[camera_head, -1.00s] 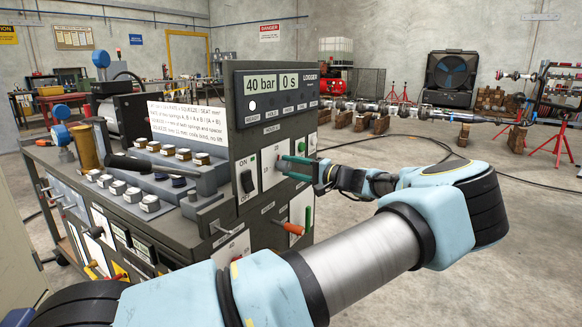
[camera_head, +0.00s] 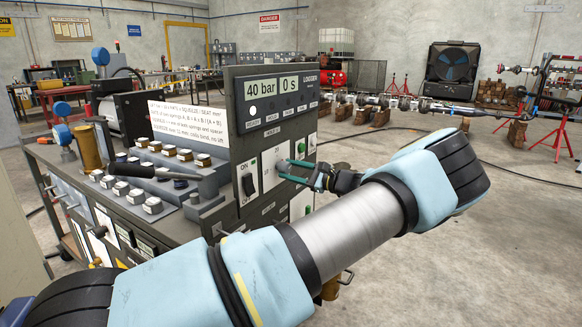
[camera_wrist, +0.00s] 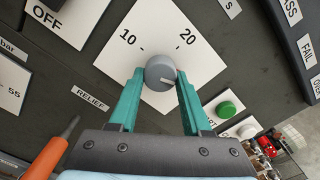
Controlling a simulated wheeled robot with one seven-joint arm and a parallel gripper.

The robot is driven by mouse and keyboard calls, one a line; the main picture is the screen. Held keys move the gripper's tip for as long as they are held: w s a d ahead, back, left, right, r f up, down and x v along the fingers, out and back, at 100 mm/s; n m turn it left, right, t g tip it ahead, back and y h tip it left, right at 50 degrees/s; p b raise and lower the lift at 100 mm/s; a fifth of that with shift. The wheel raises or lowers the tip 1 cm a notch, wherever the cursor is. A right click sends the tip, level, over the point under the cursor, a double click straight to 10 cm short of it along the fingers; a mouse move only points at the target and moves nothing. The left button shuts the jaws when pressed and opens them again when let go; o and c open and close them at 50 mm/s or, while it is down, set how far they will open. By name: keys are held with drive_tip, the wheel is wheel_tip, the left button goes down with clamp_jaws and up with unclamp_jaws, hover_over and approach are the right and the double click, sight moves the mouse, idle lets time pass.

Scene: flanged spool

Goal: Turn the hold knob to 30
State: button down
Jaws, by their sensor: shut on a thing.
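The hold knob is a round grey knob (camera_wrist: 160,66) on a white dial plate (camera_wrist: 120,52) in the wrist view. The plate carries the numbers 10 and 20; a 30 is not readable, and part of the plate is behind my fingers. A pale line on the knob points to the right in that view, below the 20. My gripper (camera_wrist: 160,78) has its two teal fingers on either side of the knob, shut on it. In the head view my gripper (camera_head: 284,170) reaches the white plate (camera_head: 268,158) from the right; the knob is hardly visible there.
A black ON/OFF switch (camera_head: 248,184) is left of the dial. A green button (camera_wrist: 226,109) is close to my right finger, and an orange handle (camera_wrist: 48,156) is low left. The logger display (camera_head: 274,88) reads 40 bar and 0 s. Open floor lies right of the cabinet.

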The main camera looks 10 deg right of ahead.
drive_tip(key=shift+m+p, duration=0.85)
drive_tip(key=shift+m, duration=1.45)
drive_tip(key=shift+s+f, duration=0.1)
drive_tip(key=shift+c, duration=1.8)
unclamp_jaws()
drive_tip(key=b+v, duration=0.3)
drive_tip(key=v, duration=0.7)
drive_tip(key=shift+s+d, duration=0.2)
drive_tip(key=shift+s, duration=0.1)
